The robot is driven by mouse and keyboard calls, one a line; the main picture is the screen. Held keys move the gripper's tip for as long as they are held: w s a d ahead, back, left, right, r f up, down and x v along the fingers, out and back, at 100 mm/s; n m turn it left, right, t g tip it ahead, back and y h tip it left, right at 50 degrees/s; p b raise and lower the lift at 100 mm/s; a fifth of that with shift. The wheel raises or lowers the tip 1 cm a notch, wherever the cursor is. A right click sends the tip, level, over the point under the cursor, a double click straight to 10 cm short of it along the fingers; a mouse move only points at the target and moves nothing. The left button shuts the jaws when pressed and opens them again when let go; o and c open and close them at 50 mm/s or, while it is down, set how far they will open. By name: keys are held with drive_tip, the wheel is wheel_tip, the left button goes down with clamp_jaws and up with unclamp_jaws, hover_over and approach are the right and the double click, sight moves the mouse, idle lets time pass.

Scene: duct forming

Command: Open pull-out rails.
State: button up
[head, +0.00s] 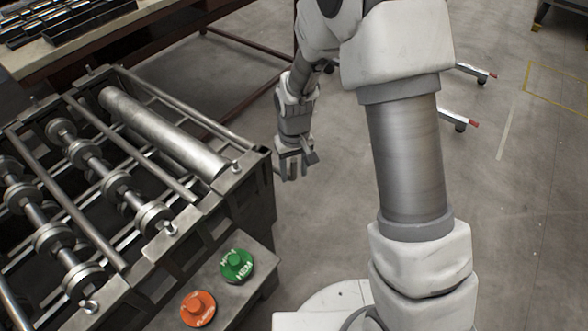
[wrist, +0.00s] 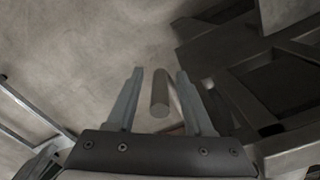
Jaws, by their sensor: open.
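The roller machine (head: 150,262) fills the left of the head view, with a smooth roller (head: 160,132) and wheeled shafts on top. I cannot make out which parts are the pull-out rails. My gripper (head: 291,172) points down just right of the machine's right end. In the wrist view my gripper (wrist: 160,76) is open, one finger on each side of a short grey round bar (wrist: 160,95). The bar lies between the fingers with a gap showing on both sides.
A green button (head: 236,264) and an orange button (head: 198,308) sit on the machine's front ledge. A table (head: 95,48) with dark metal parts stands at the back left. The machine's dark frame (wrist: 240,100) is close on the right in the wrist view. Open floor (head: 520,210) lies to the right.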

clamp_jaws()
idle(1.4)
